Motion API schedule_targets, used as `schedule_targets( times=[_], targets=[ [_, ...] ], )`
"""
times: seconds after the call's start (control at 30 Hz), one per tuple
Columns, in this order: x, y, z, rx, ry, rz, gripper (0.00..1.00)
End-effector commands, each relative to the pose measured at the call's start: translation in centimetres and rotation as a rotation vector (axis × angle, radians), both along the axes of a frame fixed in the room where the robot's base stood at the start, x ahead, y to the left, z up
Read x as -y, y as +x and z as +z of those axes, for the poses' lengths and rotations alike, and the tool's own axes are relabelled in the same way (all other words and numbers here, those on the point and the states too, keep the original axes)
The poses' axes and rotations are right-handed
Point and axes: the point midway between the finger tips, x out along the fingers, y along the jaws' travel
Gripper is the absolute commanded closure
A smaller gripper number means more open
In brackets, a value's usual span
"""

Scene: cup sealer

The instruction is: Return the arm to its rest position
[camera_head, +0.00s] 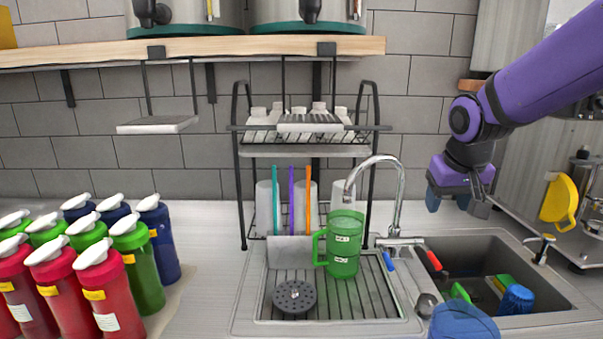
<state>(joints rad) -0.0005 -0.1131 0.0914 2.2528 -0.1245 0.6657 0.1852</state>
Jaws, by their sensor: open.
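My purple arm (545,72) reaches in from the upper right. My gripper (458,203) hangs at its end with the fingers pointing down, open and empty. It is above the right side of the counter, over the far edge of the sink and to the right of the faucet. It appears apart from everything around it.
A green pitcher (343,247) stands on the drainboard (262,290) beside a black round strainer (294,297). The faucet (398,205) rises left of my gripper. The sink (470,255) holds brushes. A wire rack (240,180) stands behind.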

Motion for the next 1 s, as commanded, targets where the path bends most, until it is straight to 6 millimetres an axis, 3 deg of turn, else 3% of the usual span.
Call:
schedule_targets(
  times=[0.3, 0.6, 0.8, 1.0],
  targets=[
    [1.4, -9.0, 4.3, 0.051, 0.008, -0.004, 0.45],
    [2.2, -17.1, 5.6, 0.093, 0.032, 0.005, 0.45],
    [2.4, -20.7, 5.4, 0.111, 0.049, 0.015, 0.45],
    [2.4, -21.9, 5.2, 0.116, 0.055, 0.018, 0.45]
  ],
)
